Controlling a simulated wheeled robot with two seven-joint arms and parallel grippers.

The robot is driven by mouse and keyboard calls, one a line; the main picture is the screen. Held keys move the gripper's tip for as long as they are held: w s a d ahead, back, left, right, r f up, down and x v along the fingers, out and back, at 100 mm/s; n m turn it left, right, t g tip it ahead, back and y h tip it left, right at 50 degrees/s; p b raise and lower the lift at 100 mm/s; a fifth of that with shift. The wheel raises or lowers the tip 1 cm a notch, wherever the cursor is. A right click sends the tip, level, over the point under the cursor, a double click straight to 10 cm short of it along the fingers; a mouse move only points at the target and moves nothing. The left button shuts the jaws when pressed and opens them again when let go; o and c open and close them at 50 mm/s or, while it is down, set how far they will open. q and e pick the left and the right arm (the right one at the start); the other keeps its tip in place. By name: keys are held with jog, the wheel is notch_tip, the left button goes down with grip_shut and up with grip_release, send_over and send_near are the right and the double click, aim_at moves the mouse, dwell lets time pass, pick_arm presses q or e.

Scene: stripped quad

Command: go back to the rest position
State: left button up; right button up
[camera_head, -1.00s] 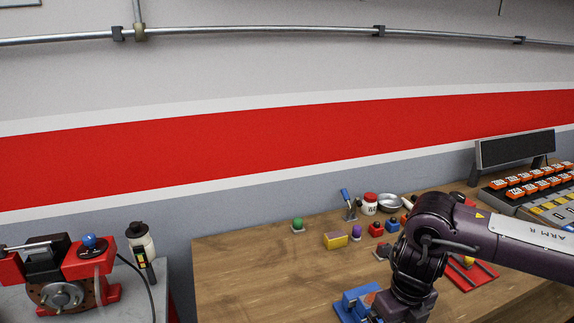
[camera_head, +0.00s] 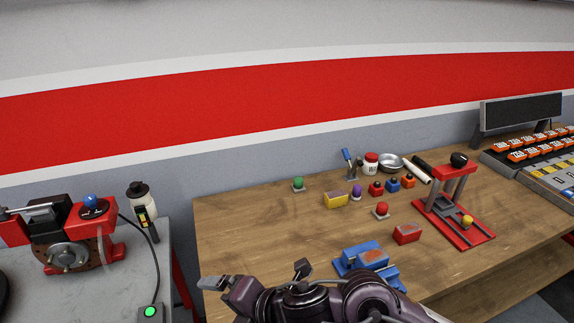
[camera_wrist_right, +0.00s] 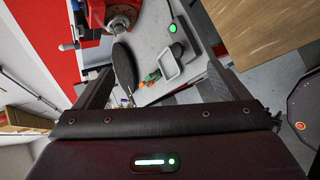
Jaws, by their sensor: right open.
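My right gripper (camera_head: 256,275) is at the bottom of the head view, in front of the wooden table's near left part. Its two fingers are apart, and nothing shows between them. The right wrist view also shows my right gripper (camera_wrist_right: 158,78) with its fingers spread and empty; a grey side table with a small tray is seen beyond them. My right arm lies low along the bottom edge of the head view. My left gripper is not in view.
The wooden table (camera_head: 240,225) holds a blue vise (camera_head: 365,257), a red press (camera_head: 470,232), a red block (camera_head: 407,233) and several small parts. A grey side table (camera_head: 105,290) with a red machine (camera_head: 92,222) stands left, past a gap.

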jog(key=w+d+m+t+h, duration=0.25)
jog(key=d+m+h, duration=0.25)
jog(key=d+m, duration=1.05)
jog(key=s+d+f+m+g+h, duration=0.45)
jog(key=s+d+f+m, duration=0.7)
jog(key=d+m, duration=0.3)
notch_tip(320, 180, down, 30)
jog(key=s+f+g+b, duration=0.1)
jog(key=s+b, duration=0.1)
jog(key=b, duration=0.1)
jog(key=s+d+f+g+b, duration=0.1)
jog(key=s+d+f+b, duration=0.2)
jog(key=s+f, duration=1.6)
notch_tip(320, 180, down, 3)
jog(key=shift+s+d+r+n+g, duration=0.1)
jog(key=shift+s+d+n+g, duration=0.05)
jog(key=shift+s+n+g, duration=0.2)
